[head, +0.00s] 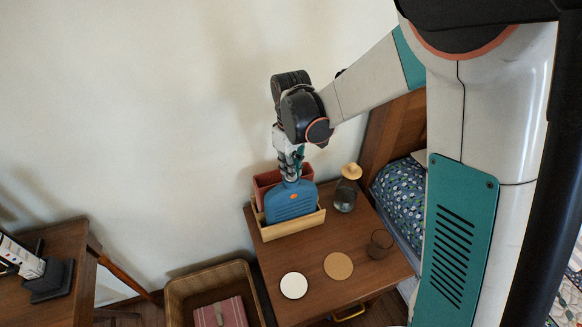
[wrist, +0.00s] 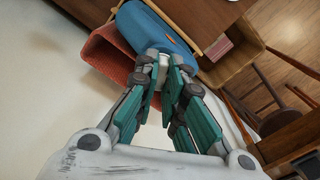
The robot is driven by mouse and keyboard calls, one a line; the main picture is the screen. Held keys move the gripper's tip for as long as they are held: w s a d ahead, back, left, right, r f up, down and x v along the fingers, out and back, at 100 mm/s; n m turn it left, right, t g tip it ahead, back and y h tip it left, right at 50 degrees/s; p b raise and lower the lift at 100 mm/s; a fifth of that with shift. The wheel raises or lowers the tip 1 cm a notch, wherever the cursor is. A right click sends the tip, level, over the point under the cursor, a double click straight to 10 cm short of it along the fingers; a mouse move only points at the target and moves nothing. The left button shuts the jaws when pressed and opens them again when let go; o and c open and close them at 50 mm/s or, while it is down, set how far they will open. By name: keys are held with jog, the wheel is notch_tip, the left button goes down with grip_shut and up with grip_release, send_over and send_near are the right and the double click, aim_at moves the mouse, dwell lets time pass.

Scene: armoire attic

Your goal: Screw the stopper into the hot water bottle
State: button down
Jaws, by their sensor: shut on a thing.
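The blue hot water bottle (head: 292,205) stands upright in a wooden holder (head: 290,229) on the bedside table, and its body shows at the top of the wrist view (wrist: 150,30). My gripper (head: 290,172) points down at the top of the bottle. In the wrist view my gripper's fingertips (wrist: 165,60) are closed together right at the bottle's neck end. They are shut on a small pale piece (wrist: 157,76), which looks like the stopper. The fingers hide most of it and the bottle's mouth, so I cannot tell how it sits in the neck.
A reddish box (head: 266,181) stands behind the bottle. A basket (head: 170,299) stands at lower left. The wall is close behind.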

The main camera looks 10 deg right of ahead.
jog(key=m, duration=0.4)
jog(key=shift+m, duration=0.5)
jog(key=m, duration=0.6)
jog(key=shift+m, duration=1.5)
